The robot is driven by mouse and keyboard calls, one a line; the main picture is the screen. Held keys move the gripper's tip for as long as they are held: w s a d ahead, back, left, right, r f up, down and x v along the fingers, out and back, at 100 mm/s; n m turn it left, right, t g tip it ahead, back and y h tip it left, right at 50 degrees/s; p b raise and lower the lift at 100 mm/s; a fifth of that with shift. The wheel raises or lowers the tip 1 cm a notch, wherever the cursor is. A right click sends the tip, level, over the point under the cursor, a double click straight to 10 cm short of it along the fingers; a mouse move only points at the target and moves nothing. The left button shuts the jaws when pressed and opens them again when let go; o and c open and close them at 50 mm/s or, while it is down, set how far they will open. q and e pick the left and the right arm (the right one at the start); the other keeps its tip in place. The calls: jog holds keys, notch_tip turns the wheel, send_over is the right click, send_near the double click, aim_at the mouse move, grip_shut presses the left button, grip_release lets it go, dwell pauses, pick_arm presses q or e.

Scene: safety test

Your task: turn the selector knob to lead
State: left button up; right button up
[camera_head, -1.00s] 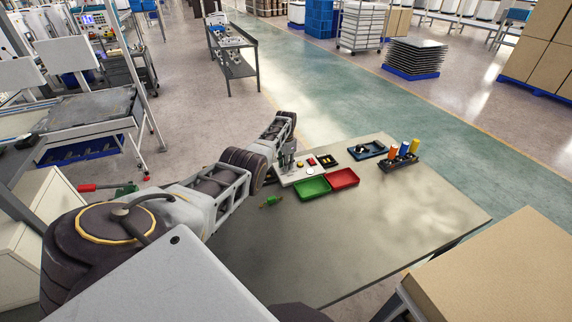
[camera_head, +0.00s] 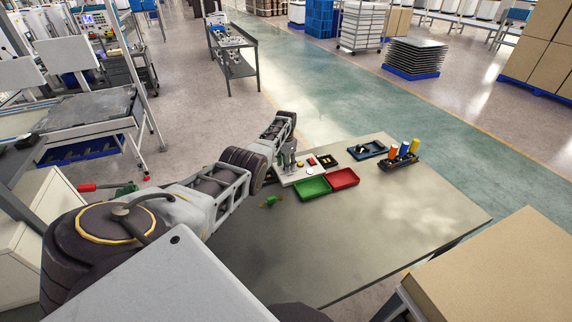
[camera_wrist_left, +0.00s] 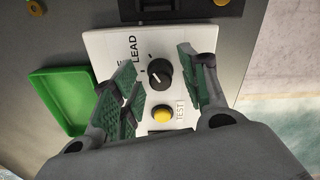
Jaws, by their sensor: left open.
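The selector knob (camera_wrist_left: 159,72) is round and black with a pale pointer line, on a white panel (camera_wrist_left: 97,43) in the left wrist view. The word LEAD is printed beside it, and a second label is partly hidden by my finger. My left gripper (camera_wrist_left: 165,88) is open, with one green-padded finger on each side of the knob; I cannot tell whether either touches it. A yellow button (camera_wrist_left: 162,114) marked TEST is below the knob. In the head view my left gripper (camera_head: 287,158) is over the panel (camera_head: 290,179) and hides the knob.
A green tray (camera_head: 312,187) and a red tray (camera_head: 343,179) lie in front of the panel. A dark tray (camera_head: 367,150) and a rack with coloured cylinders (camera_head: 399,163) are to the right. A small green-and-yellow part (camera_head: 272,201) lies nearer. The table's front right is clear.

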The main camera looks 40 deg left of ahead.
pick_arm(q)
jog(key=shift+r, duration=0.25)
notch_tip(320, 180, up, 12)
jog(key=shift+f, duration=0.25)
dwell(0.7)
dwell(0.6)
